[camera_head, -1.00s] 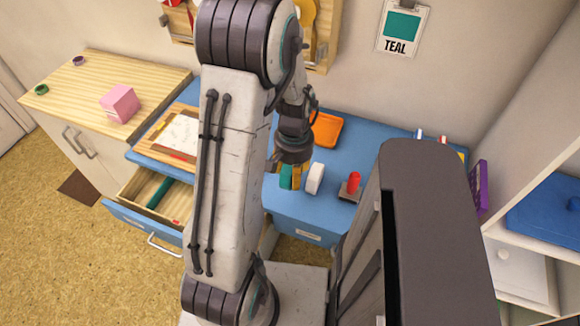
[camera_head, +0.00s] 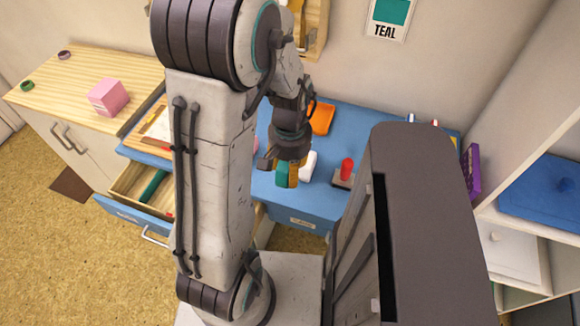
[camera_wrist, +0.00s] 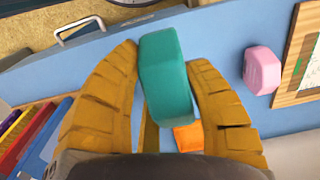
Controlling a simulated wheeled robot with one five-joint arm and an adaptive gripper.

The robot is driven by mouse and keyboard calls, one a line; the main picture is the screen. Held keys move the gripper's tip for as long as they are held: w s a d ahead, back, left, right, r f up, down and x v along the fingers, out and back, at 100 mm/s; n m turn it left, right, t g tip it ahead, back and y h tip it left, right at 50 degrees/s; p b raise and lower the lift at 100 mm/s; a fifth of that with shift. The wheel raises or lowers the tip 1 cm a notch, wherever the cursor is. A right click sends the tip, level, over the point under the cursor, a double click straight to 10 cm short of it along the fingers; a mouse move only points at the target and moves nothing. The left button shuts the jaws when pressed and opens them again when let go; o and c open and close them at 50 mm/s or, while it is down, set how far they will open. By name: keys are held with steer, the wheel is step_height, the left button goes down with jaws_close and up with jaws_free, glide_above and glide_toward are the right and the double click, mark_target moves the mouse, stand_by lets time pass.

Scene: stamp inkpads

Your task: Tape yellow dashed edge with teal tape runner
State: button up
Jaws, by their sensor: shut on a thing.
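My gripper (camera_head: 286,175) is shut on the teal tape runner (camera_wrist: 166,78), a rounded teal block. In the wrist view it sits between the two yellow-brown fingers (camera_wrist: 163,95). In the head view the teal runner (camera_head: 282,174) hangs in front of the blue desk, by its front edge. The wooden board (camera_head: 147,148) with white paper (camera_head: 160,126) lies at the desk's left and is partly hidden by my arm. The board's edge (camera_wrist: 292,88) also shows at the right of the wrist view. The yellow dashed edge cannot be made out.
On the blue desk (camera_head: 285,205) are a white object (camera_head: 308,165), a red-topped stamp (camera_head: 346,168) and an orange tray (camera_head: 322,118). An open drawer (camera_head: 140,185) juts out at left. A pink block (camera_head: 108,97) stands on the wooden cabinet. A TEAL sign (camera_head: 389,17) hangs on the wall.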

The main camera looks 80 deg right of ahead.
steer(key=c, duration=0.4)
